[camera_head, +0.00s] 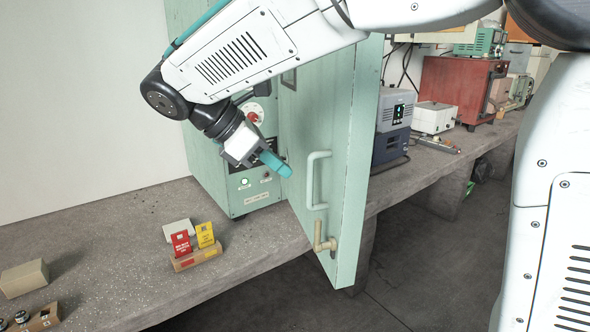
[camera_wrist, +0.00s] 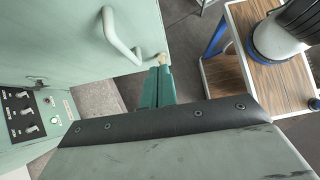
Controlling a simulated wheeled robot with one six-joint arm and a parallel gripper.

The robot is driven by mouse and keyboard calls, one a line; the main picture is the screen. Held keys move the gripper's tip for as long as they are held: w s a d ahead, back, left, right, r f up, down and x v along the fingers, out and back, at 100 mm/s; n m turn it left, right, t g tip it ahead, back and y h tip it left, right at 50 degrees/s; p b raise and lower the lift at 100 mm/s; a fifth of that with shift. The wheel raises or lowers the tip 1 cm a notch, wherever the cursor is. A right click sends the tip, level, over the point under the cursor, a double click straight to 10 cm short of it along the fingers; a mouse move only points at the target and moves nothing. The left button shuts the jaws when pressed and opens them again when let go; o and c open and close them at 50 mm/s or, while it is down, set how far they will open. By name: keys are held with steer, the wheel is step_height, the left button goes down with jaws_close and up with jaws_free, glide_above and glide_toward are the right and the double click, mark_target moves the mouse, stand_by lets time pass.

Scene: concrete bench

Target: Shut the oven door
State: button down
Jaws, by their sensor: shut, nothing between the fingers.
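The oven is a pale green metal cabinet (camera_head: 213,170) on the concrete bench. Its door (camera_head: 352,180) stands open, swung out over the bench's front edge, with a light green bar handle (camera_head: 313,180) and a brass latch lever (camera_head: 324,238) low on it. My gripper (camera_head: 277,165) is shut and empty, with teal fingers, in front of the oven's control panel and left of the door handle. In the wrist view the fingers (camera_wrist: 158,88) point toward the door (camera_wrist: 60,40), with the handle (camera_wrist: 118,38) above and left of them. I cannot tell whether they touch the door.
On the bench (camera_head: 120,260), a small box with red and yellow cards (camera_head: 195,258) stands left of the oven. A cardboard box (camera_head: 24,278) lies farther left. A grey-blue instrument (camera_head: 392,125) stands behind the door. A wooden-topped cart (camera_wrist: 240,60) shows in the wrist view.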

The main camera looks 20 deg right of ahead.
mark_target(341, 197)
steer(key=x, duration=0.3)
steer(key=d+r+x, duration=0.1)
steer(key=x, duration=0.6)
steer(key=shift+d+r, duration=0.15)
steer(key=shift+d, duration=0.75)
steer(key=shift+s, duration=0.1)
